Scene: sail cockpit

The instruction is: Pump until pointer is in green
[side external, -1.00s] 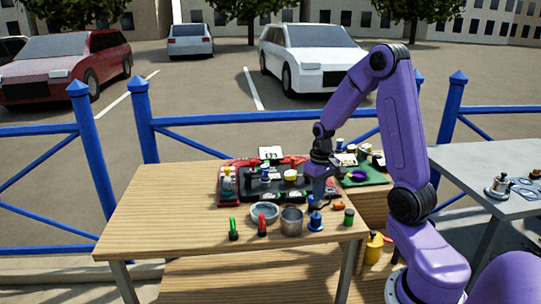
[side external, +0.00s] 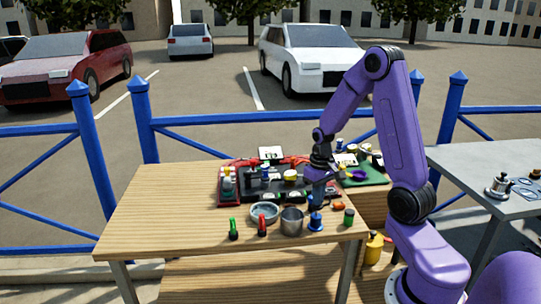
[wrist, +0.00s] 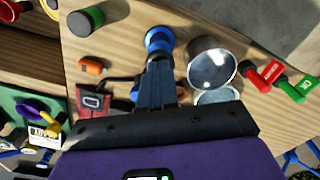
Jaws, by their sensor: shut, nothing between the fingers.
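A blue round-topped piece (side external: 316,223), which looks like the pump, stands near the table's front right edge. It also shows in the wrist view (wrist: 159,40), just past my fingertips. My gripper (side external: 317,205) is shut and empty, pointing down just above or onto the blue piece; I cannot tell whether they touch. In the wrist view its fingers (wrist: 156,64) are together. A white square panel with a small dark and green marking (side external: 270,153) stands at the back and may be the gauge; its pointer is too small to read.
A metal cup (side external: 291,221) and a round grey bowl (side external: 264,212) stand left of the blue piece. Green (side external: 234,230) and red (side external: 262,226) handled items are further left. A green-topped cylinder (side external: 348,217) stands to the right. The table's left part is clear.

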